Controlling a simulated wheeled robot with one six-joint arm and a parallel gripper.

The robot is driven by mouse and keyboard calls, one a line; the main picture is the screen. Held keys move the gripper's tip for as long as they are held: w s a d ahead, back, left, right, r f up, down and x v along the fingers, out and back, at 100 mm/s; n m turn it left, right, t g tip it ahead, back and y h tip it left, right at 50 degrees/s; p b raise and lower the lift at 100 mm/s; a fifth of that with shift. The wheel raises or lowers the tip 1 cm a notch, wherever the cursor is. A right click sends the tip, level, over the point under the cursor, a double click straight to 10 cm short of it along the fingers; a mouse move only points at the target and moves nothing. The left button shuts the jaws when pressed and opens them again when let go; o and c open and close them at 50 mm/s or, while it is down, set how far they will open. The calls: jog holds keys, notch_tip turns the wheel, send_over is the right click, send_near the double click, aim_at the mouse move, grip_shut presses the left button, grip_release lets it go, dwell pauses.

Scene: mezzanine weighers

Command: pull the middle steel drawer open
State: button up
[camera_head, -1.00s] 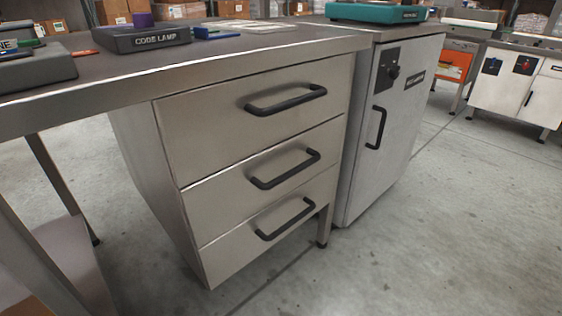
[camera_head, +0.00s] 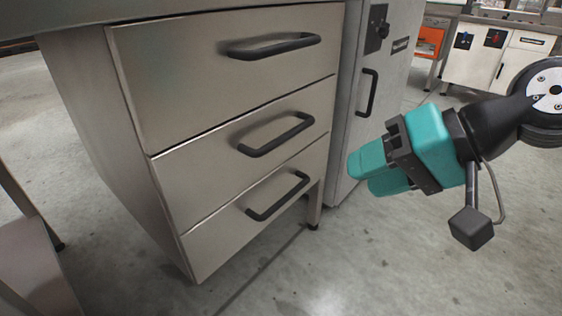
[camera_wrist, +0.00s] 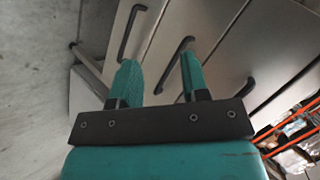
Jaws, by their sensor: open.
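The middle steel drawer (camera_head: 240,155) is the second of three stacked fronts under the bench in the head view, shut, with a black bar handle (camera_head: 276,136). My teal gripper (camera_head: 362,172) is to the right of that handle, in front of the drawers and apart from them. In the wrist view my gripper (camera_wrist: 158,76) has its two fingers spread with nothing between them. A black handle (camera_wrist: 174,64) shows just beyond the gap between the fingertips, angled to them; it appears to be the middle one of three.
The top drawer (camera_head: 225,70) and bottom drawer (camera_head: 250,220) are shut, with similar handles. A grey cabinet (camera_head: 345,120) with a black handle (camera_head: 367,93) stands right of the drawers. The concrete floor (camera_head: 400,260) in front is clear.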

aim_at(293, 135)
jog(key=w+d+f+m+t+y+b, duration=0.35)
jog(key=w+m+t+b, duration=0.25)
jog(key=w+m, duration=0.25)
jog(key=shift+h, duration=0.25)
jog(key=p+x, duration=0.3)
jog(key=x, duration=0.3)
jog(key=p+x, duration=0.3)
jog(key=x, duration=0.3)
jog(key=r+p+x, duration=0.1)
jog(key=p+x, duration=0.2)
jog(key=x, duration=0.3)
jog(key=shift+w, duration=0.4)
grip_shut()
